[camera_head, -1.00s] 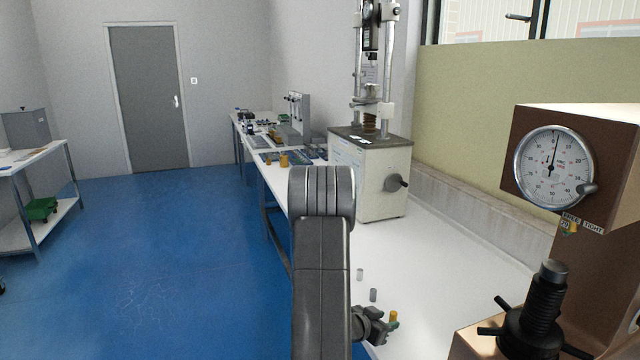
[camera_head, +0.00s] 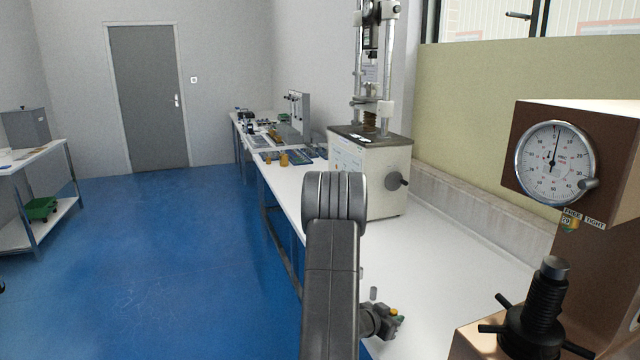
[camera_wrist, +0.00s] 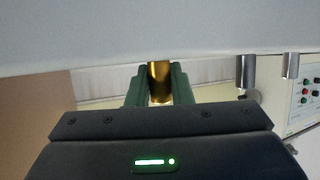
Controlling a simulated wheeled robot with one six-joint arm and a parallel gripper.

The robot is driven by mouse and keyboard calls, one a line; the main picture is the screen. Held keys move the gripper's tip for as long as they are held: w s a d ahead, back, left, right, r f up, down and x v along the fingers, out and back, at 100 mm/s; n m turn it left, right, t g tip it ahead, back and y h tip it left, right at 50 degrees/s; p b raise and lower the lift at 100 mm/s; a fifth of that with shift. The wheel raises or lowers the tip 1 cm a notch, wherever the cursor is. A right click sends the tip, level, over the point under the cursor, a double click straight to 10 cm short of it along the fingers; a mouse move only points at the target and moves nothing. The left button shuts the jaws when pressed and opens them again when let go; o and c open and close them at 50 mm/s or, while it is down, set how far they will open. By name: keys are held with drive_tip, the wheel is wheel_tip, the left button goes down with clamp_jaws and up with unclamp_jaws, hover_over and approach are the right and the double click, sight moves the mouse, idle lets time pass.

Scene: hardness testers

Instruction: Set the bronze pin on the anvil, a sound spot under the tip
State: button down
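The bronze pin (camera_head: 394,311) is a short gold cylinder at the front edge of the white bench. My gripper (camera_head: 388,320) is around it from the left, with only the pin's top showing there. In the wrist view, whose picture is upside down, the pin (camera_wrist: 160,82) fills the gap between my gripper's green fingers (camera_wrist: 160,90), which look closed on its sides. I cannot tell whether its base touches the bench. The anvil (camera_head: 553,268) is the bare top of a dark threaded screw on the brown hardness tester (camera_head: 540,115) at right. The tip is not clearly visible.
A grey pin (camera_head: 373,293) stands just behind my gripper; two grey pins (camera_wrist: 246,72) (camera_wrist: 291,65) show in the wrist view. The screw's handwheel (camera_head: 530,335) has spokes sticking out. A cream testing machine (camera_head: 370,170) stands farther back. The bench between is clear.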

sight(392, 311)
wheel_tip(392, 311, up, 5)
drive_tip(key=p, duration=0.4)
drive_tip(key=shift+r, duration=0.1)
drive_tip(key=shift+a, duration=0.1)
